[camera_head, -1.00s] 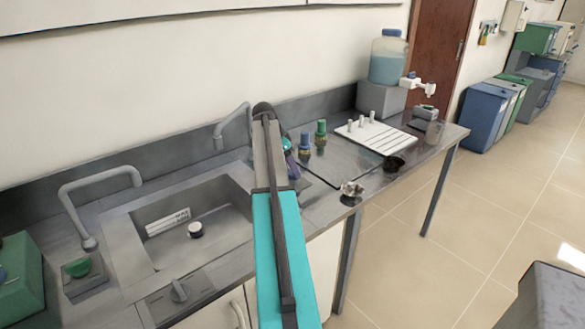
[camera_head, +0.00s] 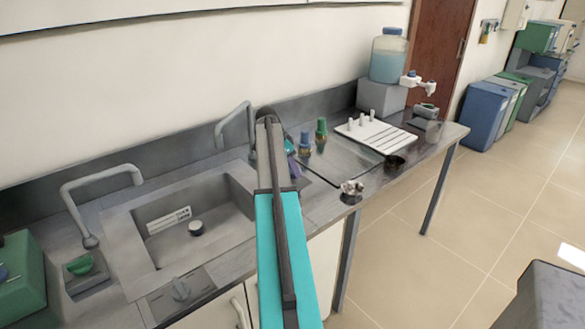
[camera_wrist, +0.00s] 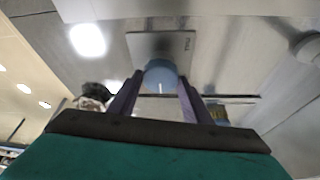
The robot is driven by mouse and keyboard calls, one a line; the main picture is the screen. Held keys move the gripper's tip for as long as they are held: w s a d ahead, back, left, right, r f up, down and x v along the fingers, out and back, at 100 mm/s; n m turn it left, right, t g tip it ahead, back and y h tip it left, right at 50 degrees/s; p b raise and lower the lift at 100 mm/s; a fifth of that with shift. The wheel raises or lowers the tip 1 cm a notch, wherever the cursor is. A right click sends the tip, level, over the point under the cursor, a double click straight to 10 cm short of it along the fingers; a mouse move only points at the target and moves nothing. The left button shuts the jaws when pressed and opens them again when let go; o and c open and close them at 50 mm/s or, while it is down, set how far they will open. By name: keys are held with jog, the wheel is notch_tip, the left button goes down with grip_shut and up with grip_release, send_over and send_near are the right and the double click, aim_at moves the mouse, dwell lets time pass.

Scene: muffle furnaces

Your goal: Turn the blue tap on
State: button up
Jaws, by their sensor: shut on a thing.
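The blue tap (camera_wrist: 160,73) is a round blue knob on a grey square plate (camera_wrist: 180,45), seen in the wrist view. My gripper (camera_wrist: 160,82) is shut on it, with one purple finger on each side of the knob. In the head view a purple finger of my gripper (camera_head: 291,167) shows just right of my arm, low at the counter behind the sink's right end. My arm hides the blue tap there.
A sink (camera_head: 185,220) and a curved faucet (camera_head: 100,180) lie to the left, with a green knob (camera_head: 80,265) by the faucet. Two small bottles (camera_head: 304,145) (camera_head: 321,132) and a white rack (camera_head: 375,135) stand to the right.

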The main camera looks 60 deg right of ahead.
jog(key=shift+s+n, duration=0.15)
jog(key=shift+n, duration=0.35)
jog(key=shift+s+a+n+t+h+b, duration=0.1)
jog(key=shift+n+t+h+b, duration=0.35)
jog(key=shift+n, duration=0.75)
jog(key=shift+n+t, duration=0.85)
jog(key=shift+n, duration=0.95)
jog(key=o, duration=1.1)
jog(key=shift+c, duration=0.2)
jog(key=shift+r, duration=0.15)
jog(key=b+v, duration=0.1)
jog(key=v, duration=1.2)
jog(key=shift+r+b, duration=0.3)
jog(key=shift+b, duration=0.1)
jog(key=shift+s, duration=0.15)
